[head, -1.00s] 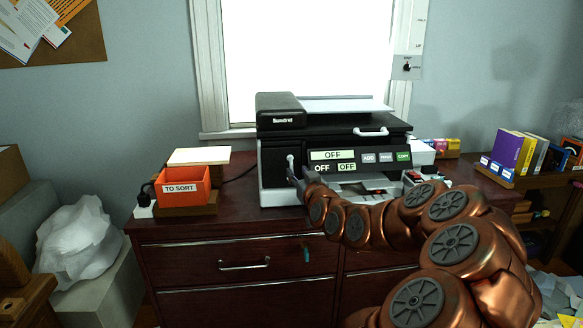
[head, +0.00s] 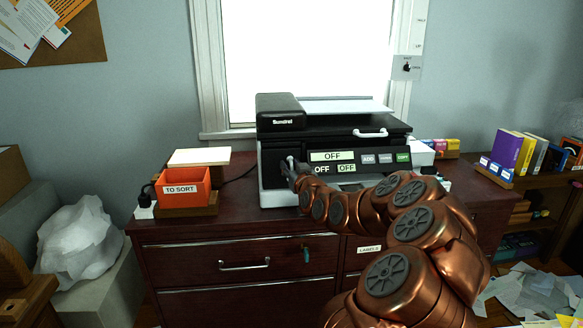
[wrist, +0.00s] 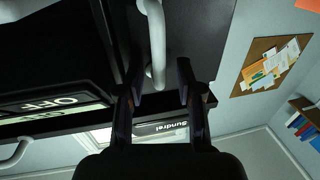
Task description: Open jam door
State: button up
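The printer (head: 335,125) is a black and white machine on the dark wooden cabinet, and its lid is down. Its jam door (head: 273,160) is the dark front panel at the left, beside the button panel, and it looks shut. A white upright bar handle (head: 290,160) is on it, partly hidden by my gripper (head: 289,172). In the wrist view, which is upside down, the handle (wrist: 155,40) lies between the lines of my two dark fingers (wrist: 159,85). The fingers are apart, with gaps showing on both sides of the handle. I cannot tell whether they touch it.
An orange "TO SORT" bin (head: 182,187) stands left of the printer. The button panel (head: 360,160) is right of the handle, and a white lid handle (head: 370,132) is above it. Cabinet drawers (head: 243,250) are below. Books (head: 510,155) stand far right.

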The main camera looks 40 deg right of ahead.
grip_shut()
